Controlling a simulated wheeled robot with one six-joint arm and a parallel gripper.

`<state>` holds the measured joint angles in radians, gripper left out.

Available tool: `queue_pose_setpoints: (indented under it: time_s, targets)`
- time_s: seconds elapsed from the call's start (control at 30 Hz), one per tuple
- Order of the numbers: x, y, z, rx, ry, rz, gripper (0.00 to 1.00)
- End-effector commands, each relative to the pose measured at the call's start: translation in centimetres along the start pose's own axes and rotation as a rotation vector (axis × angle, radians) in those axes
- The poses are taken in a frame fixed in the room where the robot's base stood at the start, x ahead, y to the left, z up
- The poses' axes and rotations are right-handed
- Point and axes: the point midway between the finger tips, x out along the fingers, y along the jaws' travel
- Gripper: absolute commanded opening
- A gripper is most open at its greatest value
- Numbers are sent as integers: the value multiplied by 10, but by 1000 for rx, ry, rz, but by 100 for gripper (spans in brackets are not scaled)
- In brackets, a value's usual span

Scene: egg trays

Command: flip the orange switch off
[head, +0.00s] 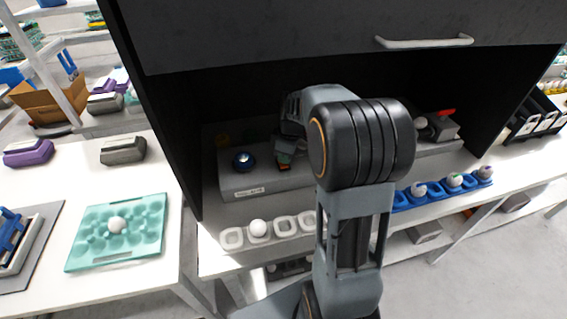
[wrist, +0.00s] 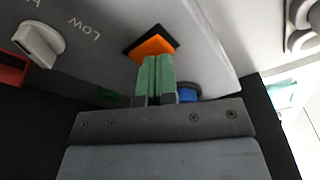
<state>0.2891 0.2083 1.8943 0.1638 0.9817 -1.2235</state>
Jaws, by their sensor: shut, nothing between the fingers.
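The orange switch (wrist: 152,46) sits in a dark diamond-shaped recess on a grey panel (wrist: 195,45) in the wrist view. My gripper (wrist: 157,62) is shut and empty, its two green fingers side by side. The fingertips overlap the lower edge of the switch in the picture; I cannot tell whether they touch it. In the head view my gripper (head: 284,161) is inside the dark cabinet, in front of the grey panel box (head: 240,183). My arm hides part of that box, and the switch is not clear there.
A white knob (wrist: 38,42) beside the word LOW and a blue button (wrist: 187,94) flank the switch. The cabinet's raised door (head: 300,35) hangs above my arm. White egg cups (head: 232,238) and a blue egg tray (head: 401,201) line the front edge.

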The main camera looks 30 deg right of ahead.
Motion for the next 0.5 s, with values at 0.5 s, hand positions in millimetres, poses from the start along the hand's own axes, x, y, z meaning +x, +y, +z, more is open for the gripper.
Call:
queue_pose_setpoints:
  time_s: [0.5]
  targets:
    - [9,0,1,0,0,0,0]
